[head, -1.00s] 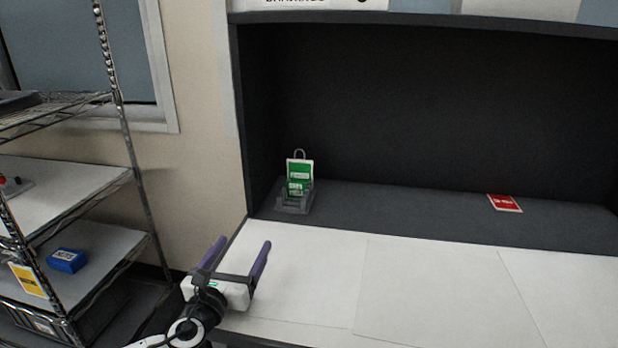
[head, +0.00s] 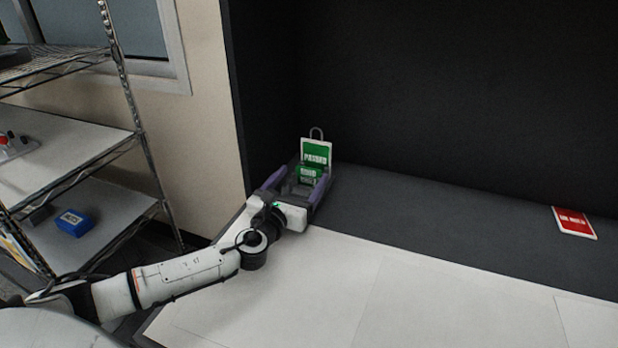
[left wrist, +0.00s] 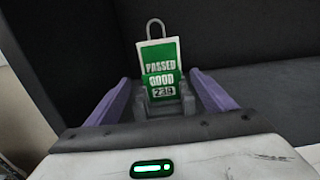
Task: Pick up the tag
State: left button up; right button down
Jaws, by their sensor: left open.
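A green and white tag (head: 316,152) with a wire loop on top stands upright in a small grey holder (head: 307,187) at the left end of the dark shelf. In the left wrist view the tag (left wrist: 159,58) reads "PASSED", with "GOOD" and a number on a lower green part in front. My left gripper (head: 297,178) is open, its purple fingers pointing at the holder, one on each side of it in the picture. In the left wrist view the fingers (left wrist: 165,92) frame the holder, and nothing is between them but the holder and tag ahead. My right gripper is not in view.
A red and white card (head: 574,221) lies flat on the dark shelf at the right. A white worktop (head: 380,290) in front is clear. A wire rack (head: 110,180) at the left holds a blue box (head: 73,222). A dark side wall stands close left of the holder.

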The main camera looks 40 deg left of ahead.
aim_at(308, 169)
pick_arm(q)
jog(key=x, duration=0.5)
jog(key=shift+d, duration=0.15)
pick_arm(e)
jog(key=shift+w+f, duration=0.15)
pick_arm(q)
jog(key=c, duration=1.1)
jog(key=shift+c, duration=0.2)
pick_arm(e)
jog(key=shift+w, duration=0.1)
pick_arm(q)
jog(key=shift+r, duration=0.1)
